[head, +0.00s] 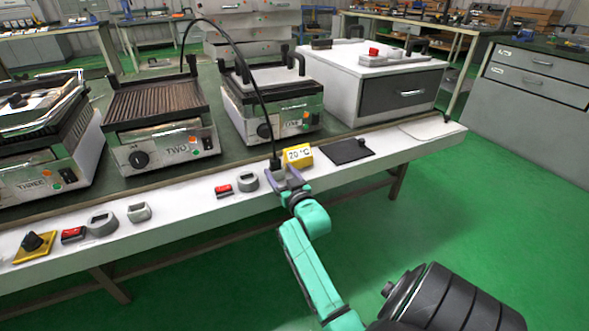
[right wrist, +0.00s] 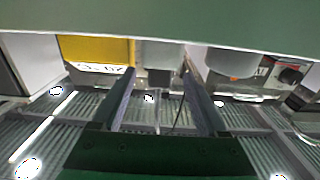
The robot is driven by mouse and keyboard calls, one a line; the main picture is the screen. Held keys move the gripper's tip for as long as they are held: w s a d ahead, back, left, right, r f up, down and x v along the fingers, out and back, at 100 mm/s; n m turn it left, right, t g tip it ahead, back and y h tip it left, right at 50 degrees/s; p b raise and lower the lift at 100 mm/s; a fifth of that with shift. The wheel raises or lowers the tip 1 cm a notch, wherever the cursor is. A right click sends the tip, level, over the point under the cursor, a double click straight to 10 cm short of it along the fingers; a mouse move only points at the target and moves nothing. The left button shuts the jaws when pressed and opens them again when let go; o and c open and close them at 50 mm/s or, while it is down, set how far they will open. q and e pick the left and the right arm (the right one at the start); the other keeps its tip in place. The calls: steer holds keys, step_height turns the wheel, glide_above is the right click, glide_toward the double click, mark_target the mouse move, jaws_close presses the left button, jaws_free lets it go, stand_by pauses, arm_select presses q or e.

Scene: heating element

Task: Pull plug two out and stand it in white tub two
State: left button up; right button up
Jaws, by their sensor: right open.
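A black plug (head: 275,163) stands upright at the bench's front strip, beside the yellow 20 °C block. Its black cable (head: 262,95) arches back to behind the grill marked TWO (head: 167,144). My right gripper (head: 282,178) is at the plug, its fingers open. In the right wrist view, the open fingers (right wrist: 160,100) lie either side of the plug (right wrist: 160,76) and cable; I cannot tell whether they touch it. My left gripper is out of view.
The yellow block (head: 298,156) is close to the right of the plug. A red switch (head: 223,190) sits left of the nearer tub. Grills line the bench behind; the green floor in front is open.

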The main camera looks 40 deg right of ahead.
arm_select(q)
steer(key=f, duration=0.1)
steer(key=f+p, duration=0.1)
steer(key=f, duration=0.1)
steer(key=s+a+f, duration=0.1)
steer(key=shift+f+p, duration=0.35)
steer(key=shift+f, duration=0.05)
arm_select(e)
steer(key=v, duration=1.1)
